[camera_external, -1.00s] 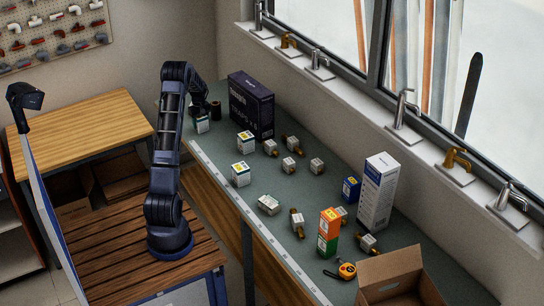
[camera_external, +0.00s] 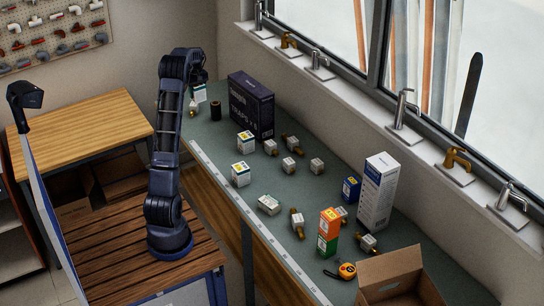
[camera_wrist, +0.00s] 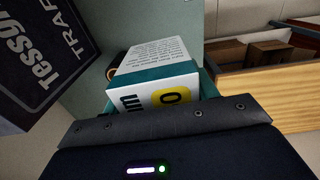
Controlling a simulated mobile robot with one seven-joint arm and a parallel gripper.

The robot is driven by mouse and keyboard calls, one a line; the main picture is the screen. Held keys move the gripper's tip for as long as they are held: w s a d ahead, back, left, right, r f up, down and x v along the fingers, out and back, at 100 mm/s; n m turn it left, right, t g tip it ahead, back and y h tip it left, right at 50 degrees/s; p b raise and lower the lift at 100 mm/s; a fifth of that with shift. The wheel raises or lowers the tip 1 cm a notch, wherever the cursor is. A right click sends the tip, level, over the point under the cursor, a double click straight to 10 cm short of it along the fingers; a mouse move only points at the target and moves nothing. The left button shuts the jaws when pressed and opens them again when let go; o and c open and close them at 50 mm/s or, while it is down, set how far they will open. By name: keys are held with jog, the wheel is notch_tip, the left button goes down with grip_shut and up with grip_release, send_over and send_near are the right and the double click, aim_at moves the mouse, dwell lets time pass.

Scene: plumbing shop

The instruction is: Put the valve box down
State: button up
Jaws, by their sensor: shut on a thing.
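My gripper (camera_external: 198,82) is shut on the valve box (camera_external: 199,93), a white box with teal bands, and holds it raised above the far left end of the bench. In the wrist view the valve box (camera_wrist: 155,75) sits between the jaws, with printed text and a yellow spot facing the camera. The fingertips are mostly hidden there by the box and the gripper body.
Several small boxes and fittings stand further right. An open carton (camera_external: 395,280) is at the near end.

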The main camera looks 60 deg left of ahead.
jog(key=shift+r, duration=0.4)
jog(key=shift+w+d, duration=0.15)
jog(key=shift+d, duration=0.1)
jog(key=w+d, duration=0.5)
jog(key=d, duration=0.5)
jog(key=w+d, duration=0.5)
jog(key=d, duration=0.5)
jog(key=w+d, duration=0.2)
jog(key=d, duration=1.9)
jog(key=f, duration=1.9)
jog(key=shift+s+d+f, duration=0.15)
jog(key=shift+d+f, duration=0.15)
jog(key=shift+f, duration=0.1)
jog(key=shift+f, duration=0.15)
jog(key=o, duration=1.2)
